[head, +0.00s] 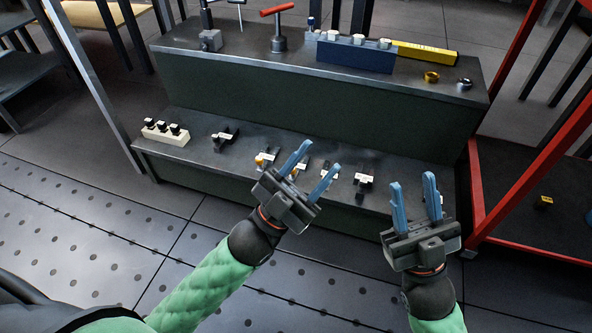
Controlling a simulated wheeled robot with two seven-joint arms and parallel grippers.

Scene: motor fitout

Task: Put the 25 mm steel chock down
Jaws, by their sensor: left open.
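Several small dark pieces with white labels stand on the lower step, including one at the left (225,138) and one at the right (363,181). The labels are too small to read, so I cannot tell which, if any, is the 25 mm steel chock. My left gripper (322,155) is open above the front of the lower step, its blue fingers apart, with nothing visible between them. It partly hides the pieces behind it. My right gripper (412,180) is open and looks empty, near the right end of the lower step.
The lower step (190,158) also carries a cream block with black knobs (166,132). The upper step (240,62) holds a red-handled tool (278,30), a blue rack (355,56), a yellow bar (428,52) and two rings (431,77). A red frame (475,185) stands close at right.

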